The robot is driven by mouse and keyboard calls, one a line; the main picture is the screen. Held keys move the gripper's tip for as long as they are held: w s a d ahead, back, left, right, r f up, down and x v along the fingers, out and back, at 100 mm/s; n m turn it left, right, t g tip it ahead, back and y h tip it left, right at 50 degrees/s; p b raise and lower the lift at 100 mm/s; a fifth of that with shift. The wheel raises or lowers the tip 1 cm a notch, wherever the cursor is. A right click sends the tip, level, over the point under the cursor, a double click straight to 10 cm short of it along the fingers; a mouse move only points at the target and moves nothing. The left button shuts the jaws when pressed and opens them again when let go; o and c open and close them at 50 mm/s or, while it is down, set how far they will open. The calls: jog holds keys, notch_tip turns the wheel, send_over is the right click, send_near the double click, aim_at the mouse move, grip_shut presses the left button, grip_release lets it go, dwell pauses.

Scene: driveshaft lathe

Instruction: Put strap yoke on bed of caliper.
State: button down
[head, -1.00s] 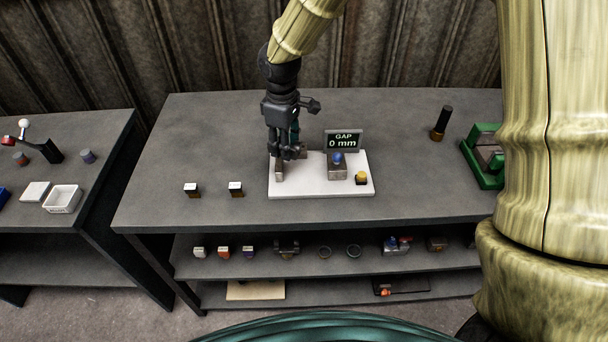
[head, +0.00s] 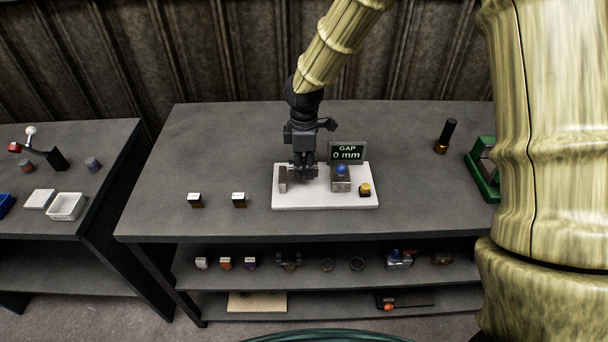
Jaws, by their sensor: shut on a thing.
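The caliper is a white base plate (head: 324,201) on the middle bench, with a grey-brown upright jaw block (head: 283,180) at its left. A grey block with a blue knob (head: 341,180) stands to the right, and a black display (head: 347,152) behind reads "GAP 0 mm". My gripper (head: 304,177) points down over the bed between the two blocks. It is shut on a small dark part, apparently the strap yoke, mostly hidden by the fingers. I cannot tell whether the part touches the bed.
A yellow button (head: 365,190) sits at the plate's right. Two small labelled blocks (head: 195,200) (head: 239,200) stand left of the caliper. The shelf below holds several small parts.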

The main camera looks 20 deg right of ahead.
aim_at(304, 169)
jog(key=shift+f+p, duration=0.4)
jog(key=shift+f, duration=1.75)
jog(key=shift+f, duration=0.1)
jog(key=c, duration=1)
grip_release()
jog(key=shift+o, duration=0.2)
notch_tip(304, 169, up, 12)
jog(key=shift+r+b, duration=0.1)
jog(key=shift+b, duration=0.8)
